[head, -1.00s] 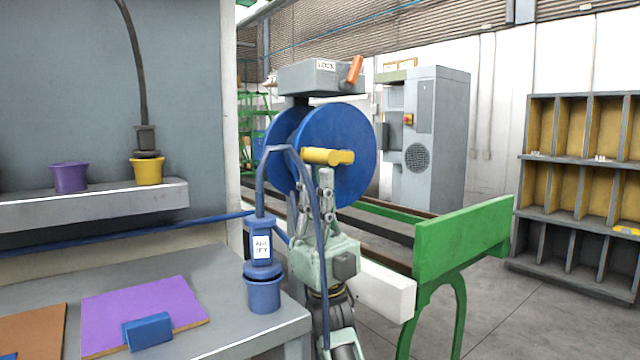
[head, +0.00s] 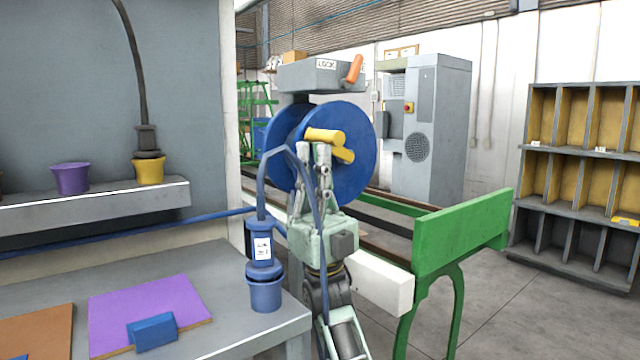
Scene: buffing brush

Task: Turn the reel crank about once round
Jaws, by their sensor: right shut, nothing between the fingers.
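The blue reel (head: 350,178) hangs under a grey box (head: 308,75) marked LOCK. Its yellow crank has a handle (head: 325,136) that sticks out toward me, and the rest of the crank (head: 344,155) sits just lower right on the reel's face. My right gripper (head: 313,148) points up just below the handle, its fingertips at or very near the handle's underside. It is shut with nothing in it; I cannot tell whether it touches the handle. An orange lever (head: 354,69) tilts up on the box's right side. My left gripper is out of view.
A blue hose with a labelled nozzle (head: 262,248) stands in a blue cup (head: 264,295) on the bench corner, and the hose passes close to my right gripper. A green-ended rail frame (head: 462,235) is at right. Grey shelves (head: 575,160) stand farther right, with open floor before them.

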